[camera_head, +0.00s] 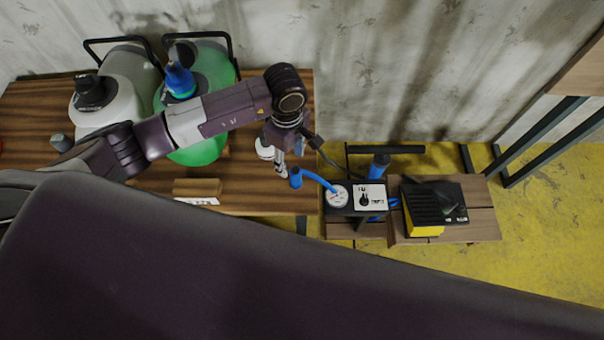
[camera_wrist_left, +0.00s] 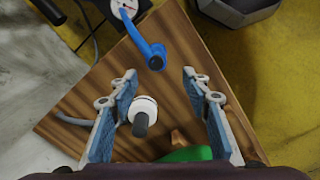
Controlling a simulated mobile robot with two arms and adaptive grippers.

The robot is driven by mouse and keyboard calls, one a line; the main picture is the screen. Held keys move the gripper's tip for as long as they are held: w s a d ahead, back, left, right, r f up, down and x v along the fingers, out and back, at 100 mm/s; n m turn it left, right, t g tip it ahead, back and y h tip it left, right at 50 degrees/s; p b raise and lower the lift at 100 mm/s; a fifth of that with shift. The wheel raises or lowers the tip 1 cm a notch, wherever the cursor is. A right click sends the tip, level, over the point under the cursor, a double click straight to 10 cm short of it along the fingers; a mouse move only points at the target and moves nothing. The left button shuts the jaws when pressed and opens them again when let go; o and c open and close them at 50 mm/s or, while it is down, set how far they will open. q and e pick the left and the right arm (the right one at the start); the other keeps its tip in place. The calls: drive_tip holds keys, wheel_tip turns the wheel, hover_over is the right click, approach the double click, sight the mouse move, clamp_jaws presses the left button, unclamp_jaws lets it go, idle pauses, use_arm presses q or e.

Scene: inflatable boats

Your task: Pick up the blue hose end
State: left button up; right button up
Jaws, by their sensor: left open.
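The blue hose end (camera_head: 296,177) shows in the head view at the right edge of the wooden table, on a blue hose that leads to a black pump box with a gauge (camera_head: 337,195). In the left wrist view the blue hose end (camera_wrist_left: 156,58) lies just beyond and between my fingertips, apart from them. My left gripper (camera_head: 282,168) is open and empty, pointing down close to the hose end. Its two blue-padded fingers show in the left wrist view (camera_wrist_left: 160,75). My right gripper is not in view.
A white and grey cylinder (camera_wrist_left: 144,115) stands on the table (camera_wrist_left: 75,110) between my fingers in the wrist view. A black and yellow box (camera_head: 425,228) sits right of the pump.

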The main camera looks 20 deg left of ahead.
sight(295, 169)
use_arm(q)
drive_tip(key=shift+a+f, duration=0.1)
drive_tip(key=shift+f, duration=0.25)
drive_tip(key=f, duration=0.3)
drive_tip(key=d+f+p, duration=0.1)
drive_tip(key=f, duration=0.2)
drive_tip(key=shift+w+d+p, duration=0.1)
drive_tip(key=shift+d+p, duration=0.1)
drive_tip(key=shift+p, duration=0.1)
drive_tip(key=shift+f, duration=0.4)
clamp_jaws()
